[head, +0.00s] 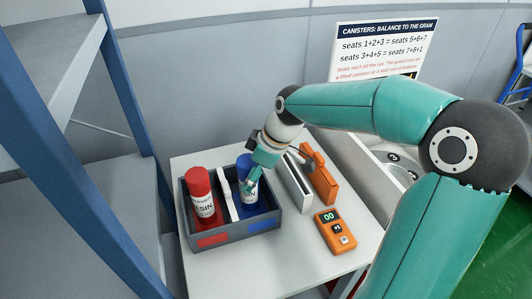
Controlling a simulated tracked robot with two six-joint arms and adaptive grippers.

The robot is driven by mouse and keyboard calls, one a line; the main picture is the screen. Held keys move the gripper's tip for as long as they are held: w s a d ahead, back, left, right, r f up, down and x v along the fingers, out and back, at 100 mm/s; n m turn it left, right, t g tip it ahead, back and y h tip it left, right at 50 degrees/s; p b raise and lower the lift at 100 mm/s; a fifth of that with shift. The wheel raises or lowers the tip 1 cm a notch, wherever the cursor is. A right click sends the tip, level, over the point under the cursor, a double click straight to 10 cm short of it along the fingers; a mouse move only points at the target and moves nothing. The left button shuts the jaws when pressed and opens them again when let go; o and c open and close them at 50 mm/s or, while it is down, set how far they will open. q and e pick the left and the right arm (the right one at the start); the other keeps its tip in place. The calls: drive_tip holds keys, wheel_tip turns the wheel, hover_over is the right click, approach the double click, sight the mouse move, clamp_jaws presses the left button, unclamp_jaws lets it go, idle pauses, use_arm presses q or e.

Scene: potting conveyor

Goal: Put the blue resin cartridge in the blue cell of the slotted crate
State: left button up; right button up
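The blue resin cartridge (242,167) stands roughly upright in the right-hand cell of the dark slotted crate (235,233), above the blue patch (261,225) on the crate's front wall. A white divider separates it from the red resin cartridge (202,206), which stands in the left cell above a red patch. My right gripper (251,182) reaches down from the right, with its teal fingers at the blue cartridge's side and partly over its label. I cannot tell whether they grip it or whether its base rests on the crate floor. My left gripper is out of view.
The crate sits on a pale table (225,275). Right of it stand a white-and-grey upright piece (293,184), an orange bracket (320,178) and an orange handheld device (336,231) reading 00. Blue shelving posts (95,215) rise at the left. The table's front is clear.

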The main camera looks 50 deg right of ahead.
drive_tip(key=v, duration=0.9)
drive_tip(key=shift+r, duration=0.3)
